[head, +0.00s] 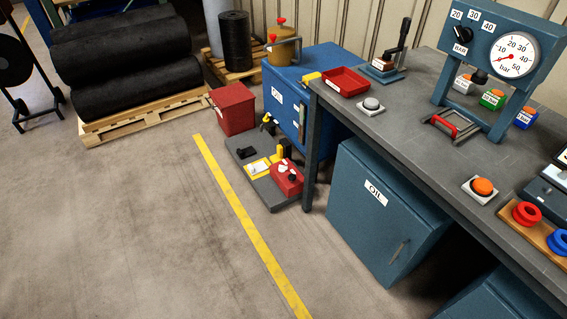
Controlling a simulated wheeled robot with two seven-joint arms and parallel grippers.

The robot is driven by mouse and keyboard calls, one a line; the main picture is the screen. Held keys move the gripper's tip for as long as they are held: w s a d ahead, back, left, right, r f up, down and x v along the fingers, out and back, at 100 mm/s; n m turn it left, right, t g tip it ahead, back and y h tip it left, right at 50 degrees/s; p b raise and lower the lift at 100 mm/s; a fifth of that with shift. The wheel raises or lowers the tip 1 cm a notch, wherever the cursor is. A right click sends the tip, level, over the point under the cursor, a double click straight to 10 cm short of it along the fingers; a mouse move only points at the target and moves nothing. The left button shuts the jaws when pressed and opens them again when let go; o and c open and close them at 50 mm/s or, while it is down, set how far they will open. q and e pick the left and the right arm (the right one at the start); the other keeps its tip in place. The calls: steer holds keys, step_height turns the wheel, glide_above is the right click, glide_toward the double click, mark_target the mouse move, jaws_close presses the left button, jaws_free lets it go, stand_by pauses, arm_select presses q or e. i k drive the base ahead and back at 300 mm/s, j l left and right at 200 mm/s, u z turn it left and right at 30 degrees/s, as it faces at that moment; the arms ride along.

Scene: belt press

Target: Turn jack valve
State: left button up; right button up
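A low grey base (262,188) lies on the floor beside the blue cabinet. A red jack unit (289,183) sits on its front right part. Small pale and dark fittings show on top of the jack unit; which one is the valve is too small to tell. A black block (247,152) is at the base's back left. Neither of my grippers is in view.
A blue cabinet (288,108), a red box (232,108) and the grey workbench (390,125) stand close around the base. A blue OIL cabinet (385,215) is under the bench. Open floor lies to the left, crossed by a yellow line (240,213).

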mark_target(282, 168)
steer(key=i+j+z, duration=0.15)
steer(key=i+j, duration=0.3)
steer(key=i+j+z, duration=0.1)
steer(key=i+j, duration=0.3)
steer(key=i+j+z, duration=0.15)
steer(key=i+j, duration=0.25)
steer(key=j, duration=0.15)
steer(key=i+j+z, duration=0.15)
steer(key=i+j, duration=0.25)
steer(key=j, duration=0.15)
